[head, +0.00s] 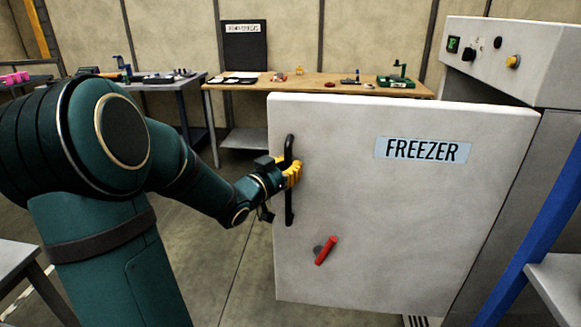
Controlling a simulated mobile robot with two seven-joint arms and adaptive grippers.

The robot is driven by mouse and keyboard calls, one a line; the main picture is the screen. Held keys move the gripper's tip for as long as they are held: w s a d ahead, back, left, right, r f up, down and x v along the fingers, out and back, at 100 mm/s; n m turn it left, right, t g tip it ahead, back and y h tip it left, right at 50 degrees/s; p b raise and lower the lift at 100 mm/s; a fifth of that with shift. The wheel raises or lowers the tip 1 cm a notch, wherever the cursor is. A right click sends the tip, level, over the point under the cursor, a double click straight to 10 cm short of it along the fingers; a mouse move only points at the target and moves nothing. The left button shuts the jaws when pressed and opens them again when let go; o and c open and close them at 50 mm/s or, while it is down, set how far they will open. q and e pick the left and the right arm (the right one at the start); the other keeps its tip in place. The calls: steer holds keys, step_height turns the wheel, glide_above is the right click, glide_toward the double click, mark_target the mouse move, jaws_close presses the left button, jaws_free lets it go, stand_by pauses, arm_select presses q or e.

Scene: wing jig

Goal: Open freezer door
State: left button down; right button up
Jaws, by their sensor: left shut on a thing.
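The freezer door (400,215) is a large pale grey panel with a "FREEZER" label (422,150). It stands in front of the freezer cabinet (545,62) and looks swung partly out from it. A black vertical handle (289,206) is near the door's left edge. My left gripper (291,174), with yellow fingers, is shut on the upper part of this handle. A red lever (326,250) sits lower on the door, tilted. My right gripper is not in view.
A wooden workbench (250,88) with small items stands behind the door. A grey table (160,84) is to its left. A blue post (535,235) and a grey shelf (560,282) are at the right. Floor (235,285) is clear left of the door.

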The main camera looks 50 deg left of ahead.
arm_select(q)
steer(key=shift+s+a+y, duration=0.15)
steer(key=shift+a+y, duration=0.15)
steer(key=c, duration=1.3)
jaws_free()
steer(key=o, duration=0.4)
steer(key=shift+s+a, duration=0.1)
steer(key=shift+s, duration=0.1)
steer(key=shift+w+d, duration=0.15)
steer(key=shift+d, duration=0.05)
steer(key=s+d, duration=0.1)
steer(key=s, duration=1.1)
steer(key=shift+d, duration=0.4)
